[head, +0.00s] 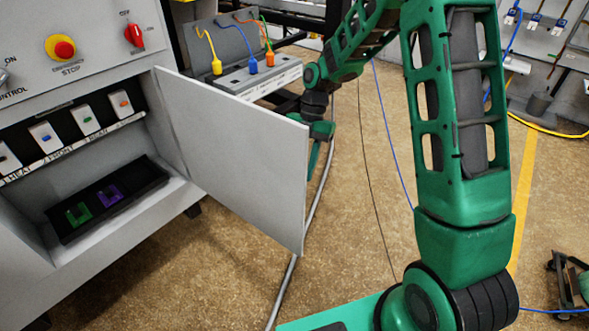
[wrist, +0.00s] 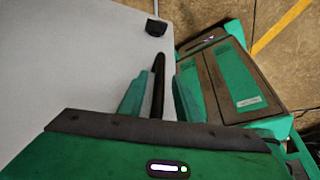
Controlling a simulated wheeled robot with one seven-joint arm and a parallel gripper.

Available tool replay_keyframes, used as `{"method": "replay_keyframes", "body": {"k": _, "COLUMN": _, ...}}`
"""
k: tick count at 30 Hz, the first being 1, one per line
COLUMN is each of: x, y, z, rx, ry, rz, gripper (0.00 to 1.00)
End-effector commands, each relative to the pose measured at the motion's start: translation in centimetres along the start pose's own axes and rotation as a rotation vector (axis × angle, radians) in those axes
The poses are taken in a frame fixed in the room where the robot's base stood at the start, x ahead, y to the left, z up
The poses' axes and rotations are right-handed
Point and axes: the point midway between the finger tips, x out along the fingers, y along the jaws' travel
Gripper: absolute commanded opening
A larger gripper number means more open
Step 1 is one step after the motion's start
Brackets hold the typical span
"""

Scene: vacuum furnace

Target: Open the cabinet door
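The cabinet door (head: 235,150) is a plain light grey panel. It stands wide open, swung out from its hinge side beside the switch compartment. My gripper (head: 318,150) is at the door's free edge in the head view, partly hidden behind the door. In the wrist view the grey door face (wrist: 75,60) fills the left side. A dark upright bar, seemingly the handle (wrist: 158,80), stands between the two green fingers of my gripper (wrist: 160,95). The fingers are apart, with a visible gap to the bar on each side. A small black block (wrist: 156,27) is on the door face beyond.
The open cabinet (head: 180,190) shows several switches and a black tray (head: 105,198) with green and purple pieces. A grey box with coloured plugs (head: 255,75) stands behind the door. A cable (head: 287,280) runs along the floor.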

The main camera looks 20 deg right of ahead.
Motion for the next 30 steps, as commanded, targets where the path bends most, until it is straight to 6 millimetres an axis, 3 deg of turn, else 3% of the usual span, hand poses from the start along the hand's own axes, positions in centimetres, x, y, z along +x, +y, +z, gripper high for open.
{"method": "replay_keyframes", "body": {"k": 8, "x": -1.4, "y": 0.1, "z": 0.0, "rx": -0.003, "ry": -0.002, "rz": 0.004, "gripper": 0.31}}
{"method": "replay_keyframes", "body": {"k": 21, "x": -9.0, "y": 0.1, "z": 0.1, "rx": -0.001, "ry": -0.001, "rz": 0.003, "gripper": 0.31}}
{"method": "replay_keyframes", "body": {"k": 30, "x": -10.7, "y": 0.0, "z": 0.0, "rx": 0.000, "ry": 0.001, "rz": 0.000, "gripper": 0.31}}
